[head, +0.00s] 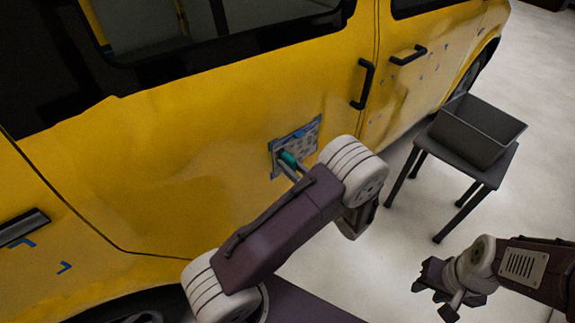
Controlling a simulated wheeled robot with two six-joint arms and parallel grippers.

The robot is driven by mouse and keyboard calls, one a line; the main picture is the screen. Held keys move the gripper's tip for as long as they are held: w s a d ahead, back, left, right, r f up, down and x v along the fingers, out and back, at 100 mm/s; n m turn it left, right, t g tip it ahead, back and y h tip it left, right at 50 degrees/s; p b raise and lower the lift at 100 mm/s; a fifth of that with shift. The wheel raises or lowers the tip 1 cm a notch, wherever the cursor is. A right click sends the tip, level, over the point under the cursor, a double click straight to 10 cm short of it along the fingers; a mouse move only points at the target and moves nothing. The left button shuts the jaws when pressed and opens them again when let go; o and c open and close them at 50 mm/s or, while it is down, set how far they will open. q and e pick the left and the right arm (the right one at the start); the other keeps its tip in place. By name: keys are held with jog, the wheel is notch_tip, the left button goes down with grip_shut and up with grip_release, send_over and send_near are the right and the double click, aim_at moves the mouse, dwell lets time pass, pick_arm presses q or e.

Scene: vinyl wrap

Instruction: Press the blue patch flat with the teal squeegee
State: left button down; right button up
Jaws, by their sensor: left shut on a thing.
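The blue patch (309,136) is on the yellow van's side door, a small tilted square with a mottled grey-blue face. The teal squeegee (288,158) is at the patch's lower left part. My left gripper (291,168) is shut on the squeegee, and my arm hides part of the gripper. I cannot tell how firmly the squeegee touches the patch. My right gripper (436,290) is at the lower right, away from the van, with its fingers apart and nothing between them.
The yellow van (200,150) fills the left and middle, with black door handles (362,84) beside the patch. A dark stool (494,172) carries a grey bin (478,130) at the right. Pale floor around the stool is clear.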

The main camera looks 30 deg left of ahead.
aim_at(303, 144)
pick_arm(q)
jog(key=shift+w+d, duration=0.2)
jog(key=shift+w, duration=0.3)
jog(key=shift+w+d, duration=0.15)
jog(key=shift+w, duration=0.35)
jog(key=shift+w+d, duration=0.25)
jog(key=shift+w, duration=0.25)
jog(key=shift+w+d, duration=0.2)
jog(key=shift+w, duration=0.3)
jog(key=shift+w+d+b, duration=0.15)
jog(key=shift+w+d, duration=0.05)
jog(key=shift+w, duration=0.35)
jog(key=shift+w+d+b, duration=0.15)
jog(key=shift+w+d, duration=0.05)
jog(key=shift+w, duration=0.3)
jog(key=shift+w+d+b, duration=0.15)
jog(key=shift+w+d, duration=0.1)
jog(key=shift+w, duration=0.25)
jog(key=shift+w+d+b, duration=0.15)
jog(key=shift+w+d, duration=0.05)
jog(key=shift+w, duration=0.3)
